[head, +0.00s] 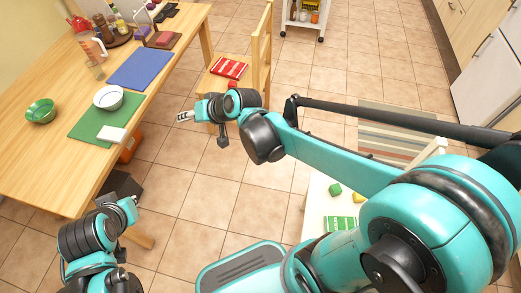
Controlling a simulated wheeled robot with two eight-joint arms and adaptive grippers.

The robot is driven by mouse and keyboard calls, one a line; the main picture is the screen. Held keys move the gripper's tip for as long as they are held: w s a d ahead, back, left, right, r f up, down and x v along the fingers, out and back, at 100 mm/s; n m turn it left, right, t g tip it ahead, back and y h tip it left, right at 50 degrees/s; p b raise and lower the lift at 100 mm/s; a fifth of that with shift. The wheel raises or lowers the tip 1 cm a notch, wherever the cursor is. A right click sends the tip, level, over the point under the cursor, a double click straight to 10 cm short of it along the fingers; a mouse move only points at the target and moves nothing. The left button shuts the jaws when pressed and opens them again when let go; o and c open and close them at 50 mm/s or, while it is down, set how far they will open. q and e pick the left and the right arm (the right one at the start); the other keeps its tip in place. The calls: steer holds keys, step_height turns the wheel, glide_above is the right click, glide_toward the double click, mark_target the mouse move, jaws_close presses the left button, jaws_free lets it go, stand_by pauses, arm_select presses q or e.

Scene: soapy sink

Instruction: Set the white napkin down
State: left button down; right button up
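A white folded napkin (111,134) lies flat near the right edge of the wooden table, partly on the corner of a green mat (91,122). My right gripper (184,117) is beyond the table edge, to the right of the napkin and apart from it. Its fingers point left; no held thing shows there, but their opening is too small to judge. My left gripper (131,204) is at the lower left, below the napkin in the picture and apart from it. Its fingers are hard to make out.
The table (50,168) also holds a white bowl (108,98), a green bowl (41,111) and a blue mat (141,68). A chair (258,62) with a red book (229,67) stands right of it. The table's near part is clear.

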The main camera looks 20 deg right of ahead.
steer(key=s+d+f+n+g+h, duration=0.1)
steer(key=s+d+h, duration=0.4)
steer(key=s+d, duration=0.9)
steer(key=s+f, duration=0.1)
steer(key=s, duration=0.2)
steer(key=shift+s+n+h, duration=0.3)
steer(key=shift+h, duration=0.1)
